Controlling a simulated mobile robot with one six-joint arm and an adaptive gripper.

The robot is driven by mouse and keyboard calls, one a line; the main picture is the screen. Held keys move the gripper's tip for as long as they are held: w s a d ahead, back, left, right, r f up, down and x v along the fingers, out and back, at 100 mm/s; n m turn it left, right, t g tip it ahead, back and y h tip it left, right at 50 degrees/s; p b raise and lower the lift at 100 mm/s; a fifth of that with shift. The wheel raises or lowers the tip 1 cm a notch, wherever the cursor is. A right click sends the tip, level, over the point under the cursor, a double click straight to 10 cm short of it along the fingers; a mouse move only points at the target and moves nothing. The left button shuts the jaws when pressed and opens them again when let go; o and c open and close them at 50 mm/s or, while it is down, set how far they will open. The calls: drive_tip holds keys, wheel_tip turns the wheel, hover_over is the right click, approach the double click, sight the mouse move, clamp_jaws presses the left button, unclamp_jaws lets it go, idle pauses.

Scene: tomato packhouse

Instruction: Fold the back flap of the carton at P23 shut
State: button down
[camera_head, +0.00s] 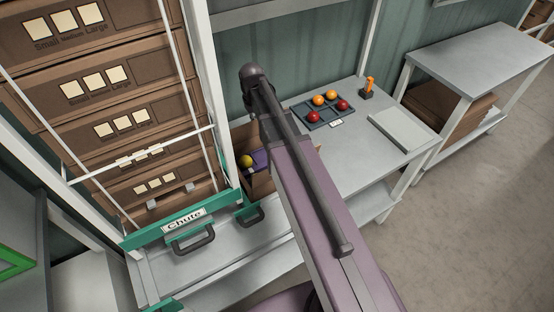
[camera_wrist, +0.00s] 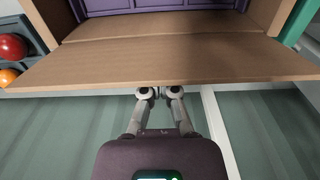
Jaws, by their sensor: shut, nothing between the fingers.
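The carton (camera_head: 259,186) stands on the bench beside the chute, partly hidden by my arm in the head view. A purple insert and a yellow tomato (camera_head: 246,161) show inside it. In the wrist view a wide brown flap (camera_wrist: 160,60) of the carton stands open and spans the picture, with the purple insert (camera_wrist: 160,4) beyond it. My gripper (camera_wrist: 160,92) is shut and empty, its fingertips at the middle of the flap's outer edge. I cannot tell whether they touch it. In the head view the gripper is hidden behind my arm.
A dark tray (camera_head: 324,113) with red and orange tomatoes lies on the bench right of the carton. An orange-handled tool (camera_head: 369,86) and a pale flat panel (camera_head: 402,130) are farther right. A white post (camera_head: 212,90) and the green chute frame (camera_head: 185,218) stand close on the left.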

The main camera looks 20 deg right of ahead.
drive_tip(key=shift+s+d, duration=0.15)
drive_tip(key=shift+s, duration=0.6)
drive_tip(key=shift+s+d+f, duration=0.15)
drive_tip(key=shift+s+f, duration=0.05)
drive_tip(key=shift+s, duration=0.35)
drive_tip(key=shift+b, duration=0.3)
drive_tip(key=shift+s+d+f+b, duration=0.15)
drive_tip(key=shift+s+f+b, duration=0.2)
drive_tip(key=shift+s, duration=0.25)
drive_tip(key=shift+f, duration=0.1)
drive_tip(key=shift+s+d+f+b, duration=0.1)
drive_tip(key=shift+s+f+b, duration=0.35)
